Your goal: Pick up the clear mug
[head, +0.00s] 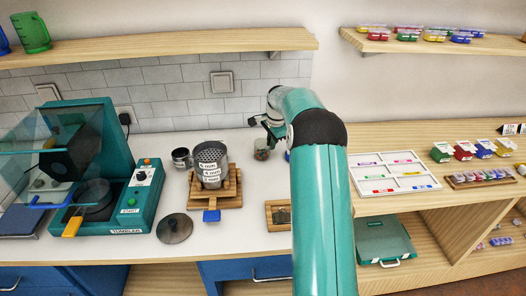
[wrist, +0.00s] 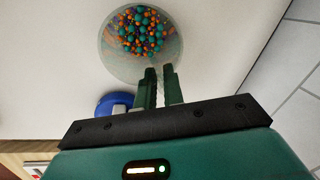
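The clear mug (wrist: 112,62) is see-through and holds orange and teal-green beads. In the wrist view it is at the top, just beyond my fingertips. In the head view the mug (head: 261,152) shows small at the back of the white counter, below my wrist. My gripper (wrist: 161,76) has its two green fingers close together at the mug's near side. A thin pale strip, apparently the mug's handle, shows between them. Whether the mug touches the counter is unclear. My arm hides part of the area to the right.
A blue round object (wrist: 113,101) is close to my left finger. A metal perforated cup (head: 210,166) stands on a wooden stand left of the mug, with a small metal cup (head: 180,158) beside it. The tiled wall (head: 170,100) is close behind.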

